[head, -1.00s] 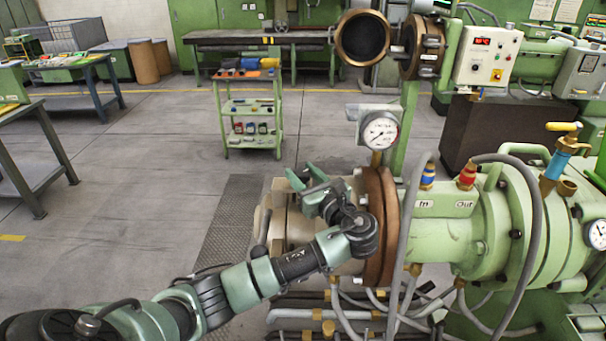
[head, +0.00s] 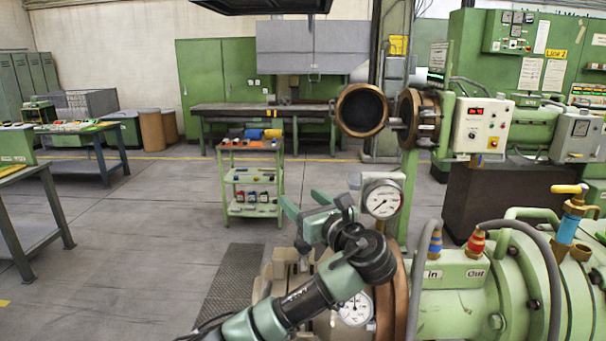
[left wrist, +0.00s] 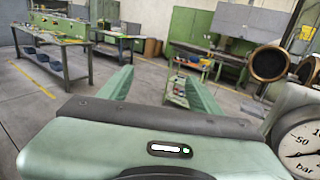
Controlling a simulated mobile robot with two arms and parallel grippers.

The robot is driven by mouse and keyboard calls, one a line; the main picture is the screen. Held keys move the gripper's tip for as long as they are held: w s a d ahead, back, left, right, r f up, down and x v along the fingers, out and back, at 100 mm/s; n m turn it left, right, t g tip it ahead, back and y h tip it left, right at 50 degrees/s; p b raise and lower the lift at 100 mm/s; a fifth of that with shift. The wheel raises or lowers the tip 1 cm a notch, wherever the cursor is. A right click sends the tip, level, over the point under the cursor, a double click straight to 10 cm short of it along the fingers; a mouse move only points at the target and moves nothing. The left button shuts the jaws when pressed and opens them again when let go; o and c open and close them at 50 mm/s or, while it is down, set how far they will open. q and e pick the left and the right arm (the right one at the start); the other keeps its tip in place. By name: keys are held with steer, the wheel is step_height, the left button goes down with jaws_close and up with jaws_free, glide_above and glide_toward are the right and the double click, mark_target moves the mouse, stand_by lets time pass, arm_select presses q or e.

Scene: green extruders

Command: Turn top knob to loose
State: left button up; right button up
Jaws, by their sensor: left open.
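My left gripper (head: 302,200) is raised above the near end of the green extruder (head: 455,300), beside its upper pressure gauge (head: 382,200). Its two green fingers are apart with nothing between them. They also show spread and empty in the left wrist view (left wrist: 160,80). A pale flange end (head: 280,262) of the extruder and a brown ring (head: 400,300) lie below and behind my arm, which covers much of them. I cannot clearly make out a top knob there. My right gripper is not in view.
A lower gauge (head: 355,308) sits close under my left arm. Grey hoses (head: 420,260) arch over the extruder at the right. A round open flange (head: 362,110) stands beyond. A green tool cart (head: 250,180) stands on open floor at the back.

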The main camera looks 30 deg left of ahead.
arm_select(q)
step_height(320, 180, up, 9)
steer(key=b, duration=0.1)
steer(key=shift+f+b, duration=0.15)
steer(key=shift+b, duration=0.2)
steer(key=shift+f, duration=0.1)
